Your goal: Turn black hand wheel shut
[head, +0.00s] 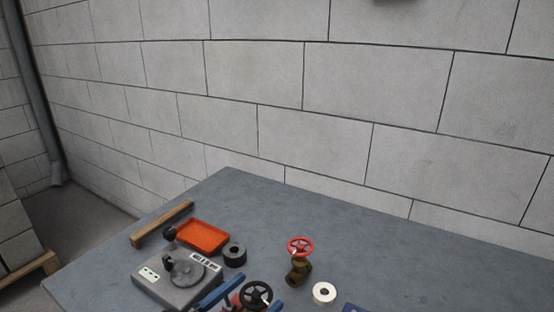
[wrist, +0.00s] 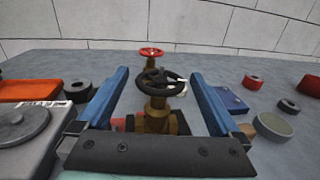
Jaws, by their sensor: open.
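The black hand wheel (head: 256,295) sits at the bottom of the head view. In the wrist view the black wheel (wrist: 163,90) tops a brass valve (wrist: 157,117) standing on the bench. My gripper (wrist: 160,74) is open, with one blue finger on each side of the valve. A gap shows between the wheel rim and each finger in the wrist view, so it holds nothing. The gripper (head: 250,292) is partly cut off in the head view. The lower valve body is partly hidden behind the gripper's dark palm bar.
A second brass valve with a red wheel (head: 300,246) stands behind. A white roll (head: 324,292) lies to its right. At left are a grey panel box (head: 150,288), a black roll (head: 235,253), an orange tray (head: 203,235) and a wooden bar (head: 162,224). The back right bench is clear.

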